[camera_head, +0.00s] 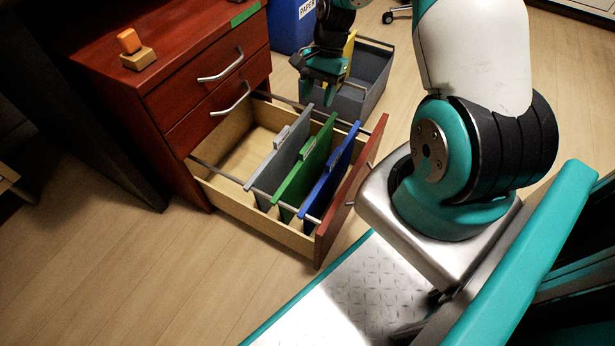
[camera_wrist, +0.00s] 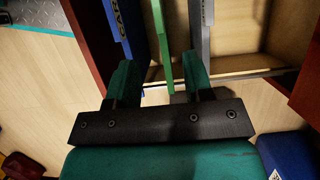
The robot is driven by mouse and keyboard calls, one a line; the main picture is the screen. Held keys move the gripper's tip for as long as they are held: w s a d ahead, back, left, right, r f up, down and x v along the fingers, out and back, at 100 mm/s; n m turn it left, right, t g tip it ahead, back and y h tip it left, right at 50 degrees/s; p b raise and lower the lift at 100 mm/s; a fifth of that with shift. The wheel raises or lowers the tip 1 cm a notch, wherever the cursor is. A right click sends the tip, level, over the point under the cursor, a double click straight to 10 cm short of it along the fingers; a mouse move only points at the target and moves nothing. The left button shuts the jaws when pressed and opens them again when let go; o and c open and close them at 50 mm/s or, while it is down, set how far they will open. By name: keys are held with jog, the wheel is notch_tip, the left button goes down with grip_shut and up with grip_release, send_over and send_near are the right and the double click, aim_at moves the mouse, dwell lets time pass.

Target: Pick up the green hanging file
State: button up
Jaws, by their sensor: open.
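The green hanging file (camera_head: 305,160) hangs upright in the open bottom drawer (camera_head: 235,207), between a grey file (camera_head: 280,155) and a blue file (camera_head: 330,172). My gripper (camera_head: 318,92) is open and empty near the far end of the files. In the wrist view, the green file (camera_wrist: 159,40) runs down the picture between the lines of the two fingers of my gripper (camera_wrist: 160,75). The blue file (camera_wrist: 118,25) is to its left and the grey file (camera_wrist: 199,30) to its right. I cannot tell the height gap between fingers and file.
The red-brown cabinet (camera_head: 180,75) has an orange-topped block (camera_head: 131,48) on top. A grey bin (camera_head: 372,75) with a yellow file (camera_head: 350,45) stands behind the drawer. A blue paper bin (camera_head: 288,28) is beside it. Floor left of the drawer is clear.

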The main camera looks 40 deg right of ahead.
aim_at(308, 144)
jog(key=b+x, duration=0.5)
jog(key=x, duration=0.6)
jog(key=shift+a+f+b, duration=0.1)
jog(key=shift+b, duration=0.25)
jog(key=b+x, duration=0.4)
jog(key=x, duration=0.1)
jog(key=shift+s, duration=0.15)
grip_shut()
